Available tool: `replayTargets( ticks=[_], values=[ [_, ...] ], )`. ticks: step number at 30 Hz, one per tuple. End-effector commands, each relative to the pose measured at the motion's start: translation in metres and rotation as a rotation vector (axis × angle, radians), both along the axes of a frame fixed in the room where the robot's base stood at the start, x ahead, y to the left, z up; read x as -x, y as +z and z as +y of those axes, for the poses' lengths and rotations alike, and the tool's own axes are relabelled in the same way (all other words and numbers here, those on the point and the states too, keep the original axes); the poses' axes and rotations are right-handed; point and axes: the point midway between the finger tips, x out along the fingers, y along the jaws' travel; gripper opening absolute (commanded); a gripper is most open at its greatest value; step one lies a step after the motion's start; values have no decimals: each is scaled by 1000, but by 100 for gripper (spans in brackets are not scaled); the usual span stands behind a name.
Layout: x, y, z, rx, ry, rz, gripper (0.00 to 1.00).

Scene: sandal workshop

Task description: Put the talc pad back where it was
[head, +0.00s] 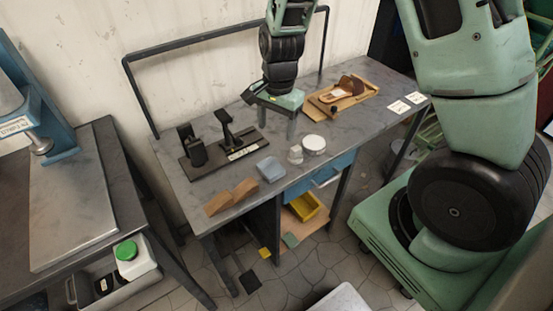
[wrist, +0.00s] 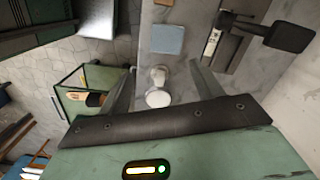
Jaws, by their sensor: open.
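Two small white round items stand close together near the front edge of the grey workbench (head: 245,105). The larger, flat-topped one (head: 314,142) looks most like the talc pad, but I cannot tell for certain. The smaller one (head: 295,155) is just to its left. In the wrist view the larger (wrist: 158,98) and smaller (wrist: 159,75) both appear in the gap between the fingers, below them. My gripper (head: 279,126) is open and empty, pointing down above the bench, behind these items in the head view. Its fingers also show in the wrist view (wrist: 162,68).
A black stand (head: 226,135) rises behind. A wooden board (head: 320,108) holds a sandal at right, near white cards (head: 400,107). A yellow bin (head: 305,207) sits below.

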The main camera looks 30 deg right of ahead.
Motion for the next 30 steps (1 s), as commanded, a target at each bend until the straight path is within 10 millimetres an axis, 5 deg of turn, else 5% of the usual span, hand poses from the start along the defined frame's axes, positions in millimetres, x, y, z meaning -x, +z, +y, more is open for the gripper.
replayTargets(
  ticks=[3,6,9,16,30],
  values=[
    [43,50,77,-59,453,-36,66],
    [94,84,123,-78,857,-62,66],
    [144,107,149,-68,1223,-85,66],
    [214,128,160,-10,1735,-100,66],
    [223,130,160,2,1814,-99,66]
  ],
)
